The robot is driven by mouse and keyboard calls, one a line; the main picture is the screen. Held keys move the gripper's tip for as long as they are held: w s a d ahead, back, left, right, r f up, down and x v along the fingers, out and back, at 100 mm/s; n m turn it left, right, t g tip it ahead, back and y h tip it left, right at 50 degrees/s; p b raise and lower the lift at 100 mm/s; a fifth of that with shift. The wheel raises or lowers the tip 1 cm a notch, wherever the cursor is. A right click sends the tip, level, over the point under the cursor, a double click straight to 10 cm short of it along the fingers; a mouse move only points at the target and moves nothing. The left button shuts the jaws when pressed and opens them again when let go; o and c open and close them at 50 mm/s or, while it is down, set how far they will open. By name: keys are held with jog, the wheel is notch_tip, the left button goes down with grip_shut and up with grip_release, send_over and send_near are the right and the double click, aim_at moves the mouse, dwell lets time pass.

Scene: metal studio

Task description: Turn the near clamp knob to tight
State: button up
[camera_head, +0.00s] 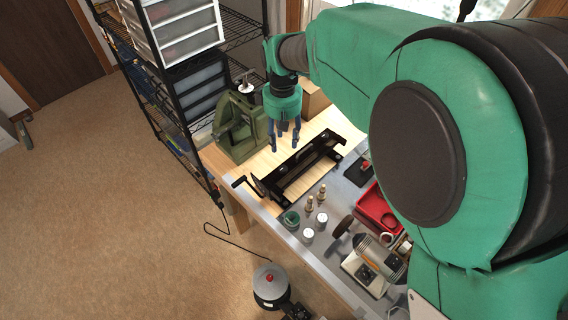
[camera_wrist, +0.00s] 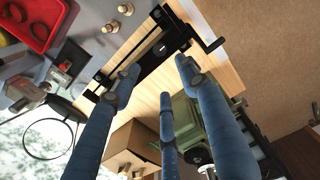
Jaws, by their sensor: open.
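A long black clamping fixture (camera_head: 285,176) lies on the wooden part of the bench, with a crank handle (camera_head: 240,182) at its near left end. The fixture also shows in the wrist view (camera_wrist: 163,49), with its crank at upper right (camera_wrist: 211,45). I cannot pick out for certain which small part is the near clamp knob. My gripper (camera_head: 285,138), with three blue fingers, hangs above the bench beside the fixture's far left side. In the wrist view my gripper (camera_wrist: 160,82) is open, its fingers spread and empty, apart from any knob.
A green machine (camera_head: 240,130) stands close left of my gripper, and a cardboard box (camera_head: 315,100) behind it. Brass pieces (camera_head: 309,203), white-topped jars (camera_head: 321,218) and a red tray (camera_head: 376,212) stand right of the fixture. A black rack (camera_head: 165,105) is at left.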

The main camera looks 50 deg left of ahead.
aim_at(283, 168)
jog(key=shift+f, duration=0.15)
notch_tip(283, 168, down, 13)
jog(key=shift+f, duration=0.2)
dwell(0.5)
jog(key=shift+c, duration=0.2)
grip_shut()
